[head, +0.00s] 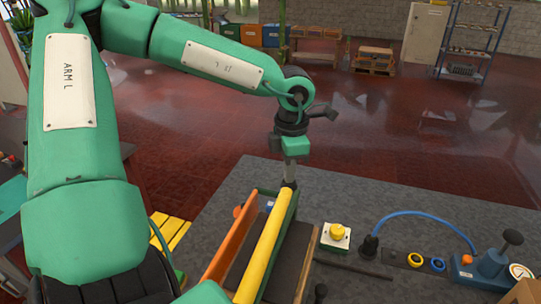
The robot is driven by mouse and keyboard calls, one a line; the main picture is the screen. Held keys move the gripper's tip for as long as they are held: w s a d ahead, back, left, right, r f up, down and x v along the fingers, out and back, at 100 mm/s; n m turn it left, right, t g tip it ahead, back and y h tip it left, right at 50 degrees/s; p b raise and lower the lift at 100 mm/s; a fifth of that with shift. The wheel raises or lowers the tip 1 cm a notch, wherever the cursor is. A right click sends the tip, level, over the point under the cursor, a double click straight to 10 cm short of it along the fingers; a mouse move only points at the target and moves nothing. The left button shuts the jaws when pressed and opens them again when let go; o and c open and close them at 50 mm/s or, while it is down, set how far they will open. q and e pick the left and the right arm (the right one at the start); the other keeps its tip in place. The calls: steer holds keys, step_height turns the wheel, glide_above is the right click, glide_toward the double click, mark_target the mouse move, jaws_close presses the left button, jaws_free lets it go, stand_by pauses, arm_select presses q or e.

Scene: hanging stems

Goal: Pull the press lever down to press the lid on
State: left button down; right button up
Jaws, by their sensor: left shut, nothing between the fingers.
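My left gripper (290,172) points down at the end of the green arm, with its fingers shut and nothing held. It is just above the far end of a long yellow bar (262,248). I cannot tell whether the fingertips touch the dark piece there. The bar lies beside an orange board (232,244) over a dark, green-sided frame. A blue device (488,264) at the right of the table has an upright black-knobbed lever (511,240). I cannot tell for sure which part is the press lever, and no lid is clearly seen. My right gripper is not in view.
On the grey table (355,195) stand a yellow button box (336,236), a black plug-like piece (370,246) with a blue hose, and yellow and blue rings (415,260). A dark rod (352,267) lies in front. The table's far part is clear.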

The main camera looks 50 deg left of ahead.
arm_select(q)
steer(key=shift+f+b, duration=1)
steer(key=shift+b, duration=0.3)
stand_by(1.2)
steer(key=shift+f+b, duration=0.3)
steer(key=shift+b, duration=0.75)
stand_by(1.4)
stand_by(0.5)
steer(key=shift+f+b, duration=0.3)
steer(key=shift+b, duration=0.7)
stand_by(1.6)
